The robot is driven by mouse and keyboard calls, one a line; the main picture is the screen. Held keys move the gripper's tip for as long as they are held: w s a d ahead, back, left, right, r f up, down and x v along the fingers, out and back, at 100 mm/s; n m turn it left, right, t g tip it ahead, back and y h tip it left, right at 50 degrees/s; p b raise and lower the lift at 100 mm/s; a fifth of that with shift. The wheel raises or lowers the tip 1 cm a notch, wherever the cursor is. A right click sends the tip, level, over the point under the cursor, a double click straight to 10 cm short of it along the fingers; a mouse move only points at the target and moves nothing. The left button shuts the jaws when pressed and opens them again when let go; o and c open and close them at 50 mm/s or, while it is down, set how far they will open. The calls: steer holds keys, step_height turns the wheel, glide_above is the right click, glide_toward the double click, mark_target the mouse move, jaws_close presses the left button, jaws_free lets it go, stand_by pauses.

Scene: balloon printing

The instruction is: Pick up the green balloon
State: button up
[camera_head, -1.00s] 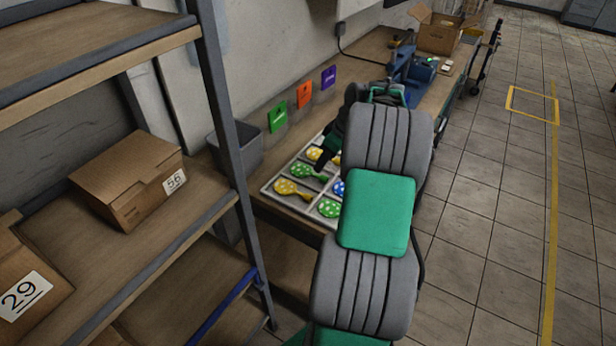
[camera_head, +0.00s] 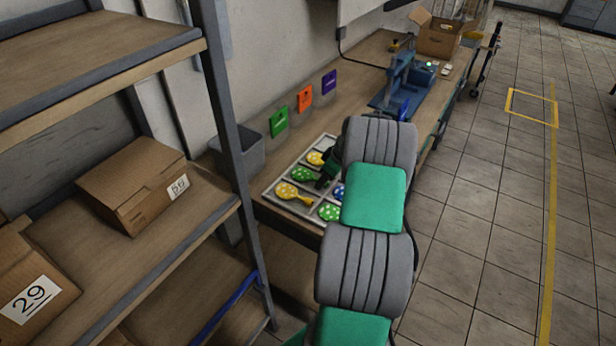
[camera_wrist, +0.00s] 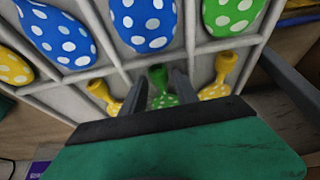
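A green balloon with pale dots (camera_head: 303,174) lies in the tray's left row between two yellow balloons, (camera_head: 315,158) and (camera_head: 287,190). In the wrist view its neck and part of its body (camera_wrist: 161,87) show between my two fingers; the rest is hidden by my gripper. My gripper (camera_wrist: 159,90) is open, with one finger on each side of this balloon. Whether the fingers touch it cannot be told. In the head view my gripper (camera_head: 325,181) is low over the tray beside it, partly hidden by my arm. Another green balloon (camera_head: 329,212) lies in the adjacent row.
The grey divided tray (camera_head: 268,193) also holds blue balloons (camera_wrist: 145,22); its raised dividers run close to my fingers. A grey bin (camera_head: 250,152) stands left of the tray. A blue machine (camera_head: 398,85) stands farther along the bench. A shelf post (camera_head: 228,110) rises at left.

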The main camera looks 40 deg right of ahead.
jaws_close()
